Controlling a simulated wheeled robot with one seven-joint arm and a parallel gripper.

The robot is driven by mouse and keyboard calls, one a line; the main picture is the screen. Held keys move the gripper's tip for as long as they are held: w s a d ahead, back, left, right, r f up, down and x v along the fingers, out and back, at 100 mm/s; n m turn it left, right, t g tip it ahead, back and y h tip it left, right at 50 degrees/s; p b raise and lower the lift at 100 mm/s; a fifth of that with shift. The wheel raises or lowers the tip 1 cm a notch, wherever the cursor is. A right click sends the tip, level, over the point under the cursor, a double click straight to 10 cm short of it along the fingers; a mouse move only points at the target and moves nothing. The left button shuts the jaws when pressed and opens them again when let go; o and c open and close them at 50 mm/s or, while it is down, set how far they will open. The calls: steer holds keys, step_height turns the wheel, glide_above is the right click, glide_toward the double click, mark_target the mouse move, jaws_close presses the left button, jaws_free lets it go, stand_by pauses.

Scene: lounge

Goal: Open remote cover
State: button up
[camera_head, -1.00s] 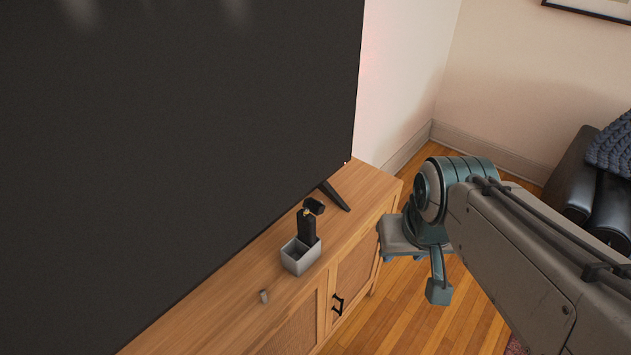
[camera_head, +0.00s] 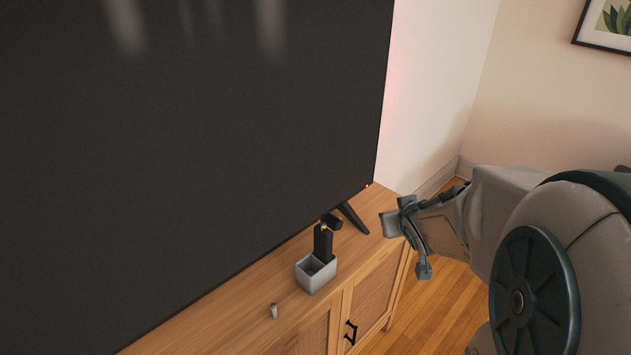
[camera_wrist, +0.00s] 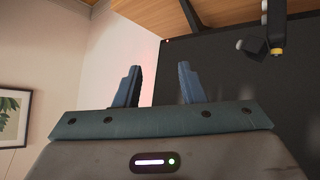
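The black remote (camera_head: 323,242) stands upright in a small grey box on the wooden cabinet. A dark piece, likely its cover (camera_head: 332,221), juts out to the right at its top. In the wrist view, which looks upside down, the remote (camera_wrist: 277,22) hangs at the upper right with a yellow band near its end; the dark piece (camera_wrist: 251,45) sticks out beside it. My gripper (camera_head: 407,247) is to the right of the remote, apart from it. Its two fingers (camera_wrist: 158,85) are spread with nothing between them.
The grey box (camera_head: 316,278) has an empty-looking compartment. A small grey cylinder (camera_head: 274,310) stands on the cabinet (camera_head: 235,322). A large dark TV screen (camera_head: 190,140) rises close behind, its foot (camera_head: 352,217) beside the remote. Wall and floor are to the right.

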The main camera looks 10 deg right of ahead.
step_height(320, 180, down, 4)
steer(key=w+n+t+y+b, duration=0.1)
steer(key=w+t+y, duration=0.1)
steer(key=w, duration=0.1)
steer(key=t+y+b, duration=0.3)
steer(key=y+b, duration=0.1)
steer(key=y, duration=0.7)
glide_toward(338, 218)
steer(key=shift+n, duration=0.4)
steer(key=x, duration=0.3)
steer(key=p+x, duration=0.1)
steer(key=x, duration=0.3)
steer(key=f+x, duration=0.1)
steer(key=x, duration=0.2)
steer(key=shift+w, duration=0.45)
steer(key=shift+d, duration=0.1)
